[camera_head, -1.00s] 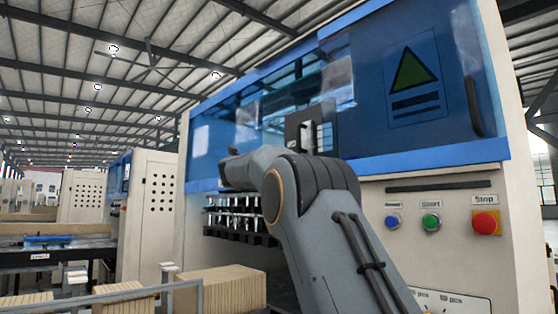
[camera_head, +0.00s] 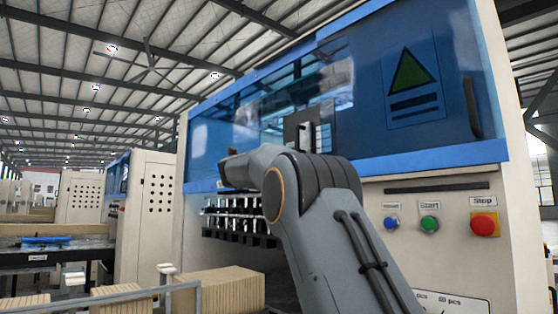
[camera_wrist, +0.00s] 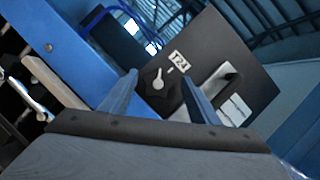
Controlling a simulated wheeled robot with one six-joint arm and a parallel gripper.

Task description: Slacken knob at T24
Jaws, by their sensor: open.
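In the wrist view a dark panel (camera_wrist: 228,60) carries a white label (camera_wrist: 180,60) reading T24. Just below the label is a dark knob (camera_wrist: 160,84) with a pale pointer mark. My gripper (camera_wrist: 160,82) is open, its two fingers on either side of the knob in the picture. I cannot tell whether the fingers touch it. A slot with a dark handle (camera_wrist: 226,82) lies to the right of the knob on the same panel. In the head view the panel (camera_head: 299,130) shows above my arm; the knob and my fingertips are hidden there.
A large machine with a blue window (camera_head: 255,110) fills the right side. Blue, green (camera_head: 429,224) and red (camera_head: 484,224) buttons sit on its front. A row of metal parts (camera_head: 235,222) is under the window. Cardboard stacks (camera_head: 225,290) stand at the lower left behind a rail.

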